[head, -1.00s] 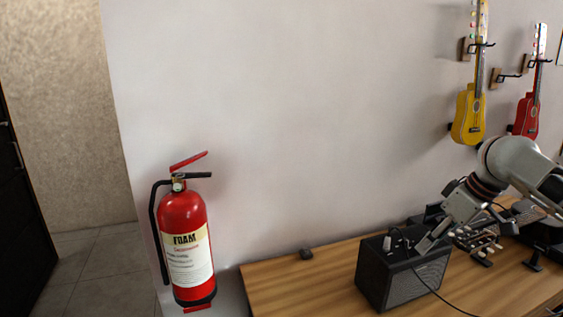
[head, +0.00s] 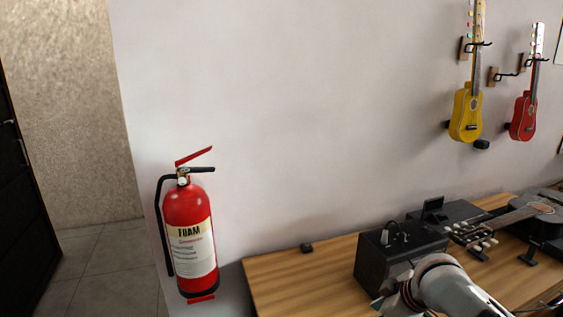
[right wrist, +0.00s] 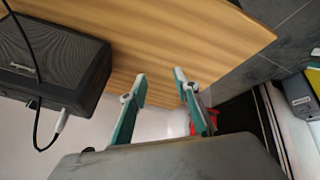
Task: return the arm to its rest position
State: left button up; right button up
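My right arm (head: 445,288) comes in at the bottom right of the head view, low in front of the black amplifier (head: 388,268). Its gripper is mostly cut off or hidden there. In the right wrist view my right gripper (right wrist: 161,76) shows two teal fingers apart with nothing between them. The amplifier (right wrist: 50,70) is to the left of the fingers in that view, with a cable plug (right wrist: 62,120) in it. I cannot tell any contact between the arm and the amplifier. My left gripper is not in view.
A dark guitar (head: 540,208) lies on stands behind right. Yellow (head: 467,115) and red (head: 524,118) ukuleles hang on the wall.

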jog(key=s+f+m+t+h, duration=0.1)
jog(key=s+f+t, duration=0.1)
jog(key=s+f, duration=0.55)
jog(key=s+d+m+h, duration=0.2)
jog(key=s+d+h, duration=0.4)
jog(key=s+d, duration=0.85)
jog(key=s+a+f+m+t+y, duration=0.1)
jog(key=a+f+y, duration=0.5)
jog(key=a+f, duration=0.9)
jog(key=f+m+t, duration=0.1)
jog(key=m, duration=0.1)
jog(key=shift+s+f+m+t, duration=0.2)
jog(key=shift+f+m+t, duration=0.1)
jog(key=shift+f+t, duration=0.1)
jog(key=shift+r, duration=0.1)
jog(key=shift+d, duration=0.1)
